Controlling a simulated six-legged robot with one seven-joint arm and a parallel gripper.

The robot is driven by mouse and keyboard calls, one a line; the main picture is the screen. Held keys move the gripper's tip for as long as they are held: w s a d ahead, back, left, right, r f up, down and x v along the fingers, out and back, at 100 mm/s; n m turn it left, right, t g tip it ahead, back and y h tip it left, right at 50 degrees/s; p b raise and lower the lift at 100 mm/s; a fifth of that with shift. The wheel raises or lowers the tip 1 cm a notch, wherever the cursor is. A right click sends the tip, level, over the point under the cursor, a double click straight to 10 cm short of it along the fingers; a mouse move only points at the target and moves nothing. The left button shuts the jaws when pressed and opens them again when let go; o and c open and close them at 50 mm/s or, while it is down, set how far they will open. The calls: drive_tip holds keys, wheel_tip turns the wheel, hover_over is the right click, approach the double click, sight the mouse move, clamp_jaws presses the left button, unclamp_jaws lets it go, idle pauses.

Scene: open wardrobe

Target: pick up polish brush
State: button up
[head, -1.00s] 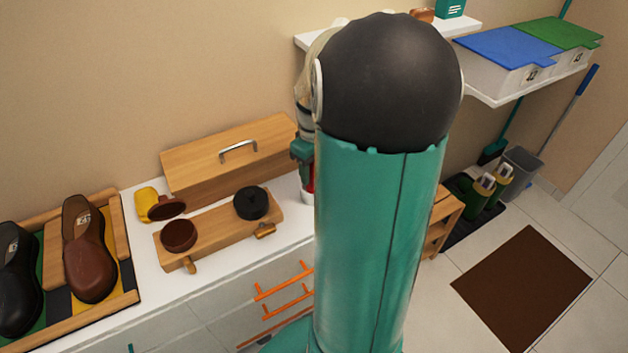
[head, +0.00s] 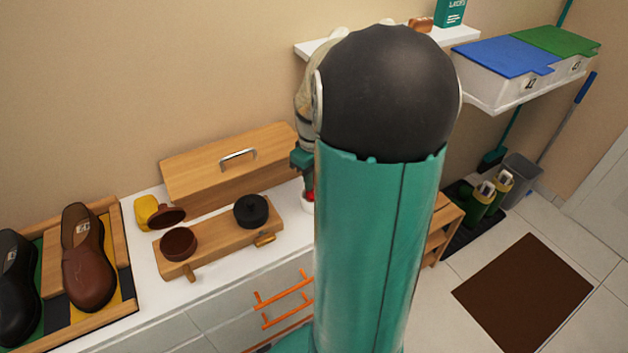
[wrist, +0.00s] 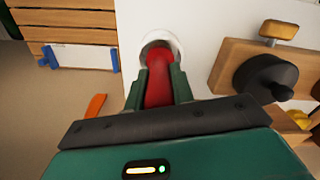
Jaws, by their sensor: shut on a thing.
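The polish brush shows as a red handle (wrist: 159,72) in the wrist view, standing in a round white holder (wrist: 148,47). My gripper (wrist: 158,84) is closed around the red handle, one green finger on each side. In the head view the holder (head: 307,207) and a little of the red handle (head: 310,195) show on the white counter. My gripper (head: 302,162) is partly hidden there behind my arm. The brush's lower end is hidden inside the holder.
Left of the holder, a wooden stand (head: 215,238) bears a brown tin (head: 180,243) and a black tin (head: 251,211). A wooden box (head: 228,165) stands behind it. Shoes lie in a tray (head: 128,270) at far left. A shelf (head: 490,95) is at the right.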

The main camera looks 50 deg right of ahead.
drive_tip(key=w+a+r, duration=0.2)
drive_tip(key=a+r, duration=0.4)
drive_tip(key=w+a+r, duration=0.2)
drive_tip(key=a+r, duration=0.4)
drive_tip(key=a, duration=0.1)
drive_tip(key=shift+w+r, duration=0.25)
drive_tip(key=shift+w, duration=0.1)
drive_tip(key=shift+a, duration=0.1)
idle(2.0)
